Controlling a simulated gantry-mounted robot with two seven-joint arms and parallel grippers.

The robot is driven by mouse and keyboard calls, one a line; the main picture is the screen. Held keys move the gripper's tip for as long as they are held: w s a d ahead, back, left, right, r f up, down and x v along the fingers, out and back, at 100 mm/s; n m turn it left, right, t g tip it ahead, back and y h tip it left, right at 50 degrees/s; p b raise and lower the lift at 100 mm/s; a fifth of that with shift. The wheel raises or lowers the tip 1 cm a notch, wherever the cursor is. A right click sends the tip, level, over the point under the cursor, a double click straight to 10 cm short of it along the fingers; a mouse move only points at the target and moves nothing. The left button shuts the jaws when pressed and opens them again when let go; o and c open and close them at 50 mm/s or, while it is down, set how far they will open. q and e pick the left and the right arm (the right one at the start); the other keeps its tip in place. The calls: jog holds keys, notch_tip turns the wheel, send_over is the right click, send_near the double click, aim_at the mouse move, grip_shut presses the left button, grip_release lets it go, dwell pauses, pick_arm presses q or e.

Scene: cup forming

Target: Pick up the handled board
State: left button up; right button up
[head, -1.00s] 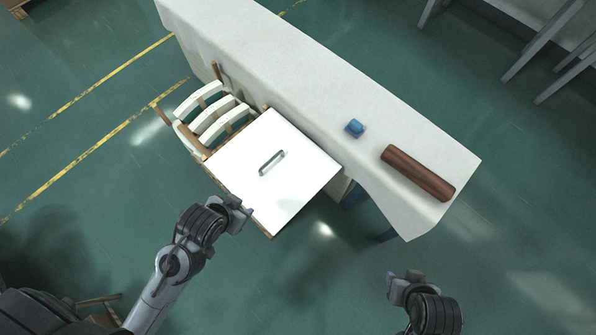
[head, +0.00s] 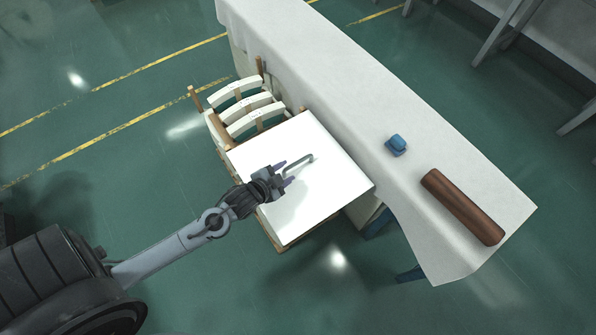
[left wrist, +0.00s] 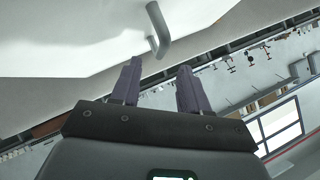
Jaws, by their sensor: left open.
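The handled board (head: 325,203) is a white square panel lying over the wooden chair, with a grey bar handle (head: 299,164) standing up near its middle. My left gripper (head: 284,173) is open and empty over the board, its purple fingertips close to the near end of the handle. In the left wrist view the handle (left wrist: 158,28) shows as a grey bent bar beyond and between the open fingers (left wrist: 158,88), apart from them, with the white board (left wrist: 75,35) beside it. My right gripper is out of view.
A long white-covered table (head: 345,95) runs behind the chair (head: 250,114). On it are a small blue object (head: 396,145) and a brown cylinder (head: 462,206). Green floor (head: 400,310) is clear at the front right.

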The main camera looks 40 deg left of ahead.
aim_at(297, 163)
pick_arm(q)
jog(key=b+x, duration=0.1)
jog(key=x, duration=0.2)
jog(key=shift+w, duration=0.2)
jog(key=b+x, duration=0.3)
jog(key=x, duration=0.1)
jog(key=shift+w+f, duration=0.15)
jog(key=shift+w, duration=0.05)
jog(key=shift+w+f, duration=0.1)
jog(key=shift+w, duration=0.25)
jog(key=shift+s, duration=0.1)
jog(key=shift+c, duration=0.5)
grip_shut()
